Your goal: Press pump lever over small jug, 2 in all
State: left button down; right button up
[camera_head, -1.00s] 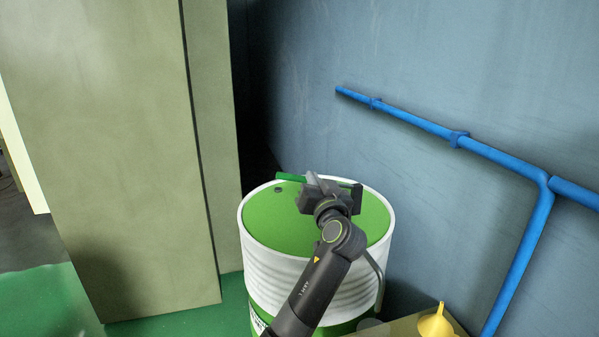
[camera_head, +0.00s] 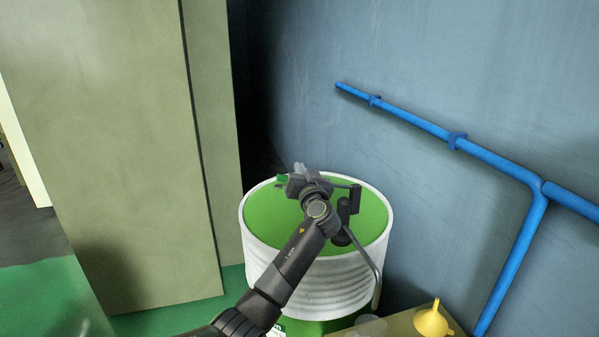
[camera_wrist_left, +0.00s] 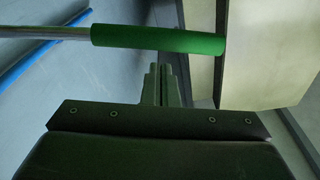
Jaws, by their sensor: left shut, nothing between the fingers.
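The pump lever has a green grip (camera_wrist_left: 158,39) on a metal rod, crossing the upper part of the left wrist view. In the head view only a bit of the green grip (camera_head: 281,180) shows beside my left gripper (camera_head: 299,171). That gripper is shut and empty above the drum top. In the wrist view its fingers (camera_wrist_left: 161,83) lie just below the grip; I cannot tell whether they touch it. The dark pump body (camera_head: 345,212) stands on the drum, with a grey spout pipe (camera_head: 368,262) bending down its side. A translucent small jug (camera_head: 371,325) is under the spout. My right gripper is out of view.
The white and green drum (camera_head: 310,285) stands near a blue-grey wall with blue pipes (camera_head: 455,141). A tall olive cabinet (camera_head: 120,150) is at the left. A yellow funnel (camera_head: 432,321) sits on a tan surface beside the jug.

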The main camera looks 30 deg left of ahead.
pick_arm(q)
jog(key=shift+s+f, duration=0.35)
jog(key=shift+f, duration=0.4)
notch_tip(320, 180, down, 11)
jog(key=s+n+y+b, duration=0.1)
jog(key=n+b, duration=0.5)
jog(key=b, duration=1.5)
jog(key=shift+a+g, duration=0.4)
jog(key=shift+a, duration=0.05)
jog(key=shift+s+f+b, duration=0.15)
jog(key=shift+f+b, duration=0.1)
jog(key=shift+b, duration=0.15)
